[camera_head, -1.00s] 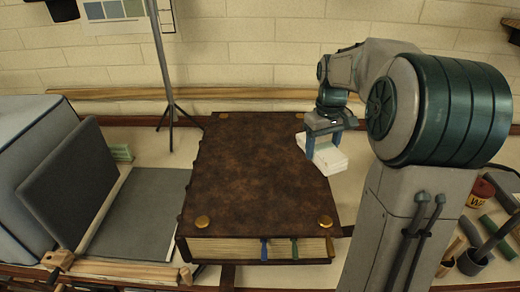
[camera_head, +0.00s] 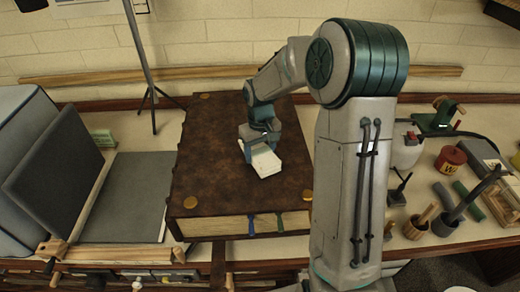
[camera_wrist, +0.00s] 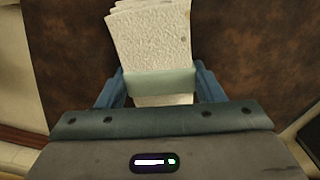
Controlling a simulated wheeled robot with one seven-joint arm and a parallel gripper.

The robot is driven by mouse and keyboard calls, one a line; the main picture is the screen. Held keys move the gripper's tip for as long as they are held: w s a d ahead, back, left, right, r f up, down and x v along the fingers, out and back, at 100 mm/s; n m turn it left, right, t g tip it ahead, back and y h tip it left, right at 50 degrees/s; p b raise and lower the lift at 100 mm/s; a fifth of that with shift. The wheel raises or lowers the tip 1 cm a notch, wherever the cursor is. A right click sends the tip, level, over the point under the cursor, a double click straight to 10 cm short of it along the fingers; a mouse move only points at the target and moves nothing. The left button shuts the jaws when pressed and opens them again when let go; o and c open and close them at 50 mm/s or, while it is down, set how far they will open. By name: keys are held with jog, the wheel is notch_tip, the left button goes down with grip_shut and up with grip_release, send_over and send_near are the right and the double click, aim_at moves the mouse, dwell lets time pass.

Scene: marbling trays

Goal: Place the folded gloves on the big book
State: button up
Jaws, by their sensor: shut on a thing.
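The big book (camera_head: 215,190) lies flat on the table, with a brown mottled leather cover and round brass corner studs. The folded gloves (camera_head: 265,162) are a small white layered bundle with a pale band around it. My gripper (camera_head: 258,143) is shut on the gloves, over the right half of the cover. In the wrist view, the gloves (camera_wrist: 152,45) sit between the two blue fingers of my gripper (camera_wrist: 150,84), gripped at the pale band. Brown cover (camera_wrist: 245,60) shows behind them. I cannot tell whether the gloves touch the cover.
Left of the book stand a grey upright panel (camera_head: 60,172) and a flat grey board (camera_head: 128,195). A thin stand (camera_head: 140,60) is behind. Right of my arm are a red tin (camera_head: 450,158) and several cups and tools. Much of the cover is clear.

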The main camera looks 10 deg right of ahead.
jog(key=shift+f, duration=0.15)
jog(key=shift+f, duration=0.1)
jog(key=shift+f, duration=0.15)
jog(key=o, duration=1)
jog(key=shift+c, duration=0.2)
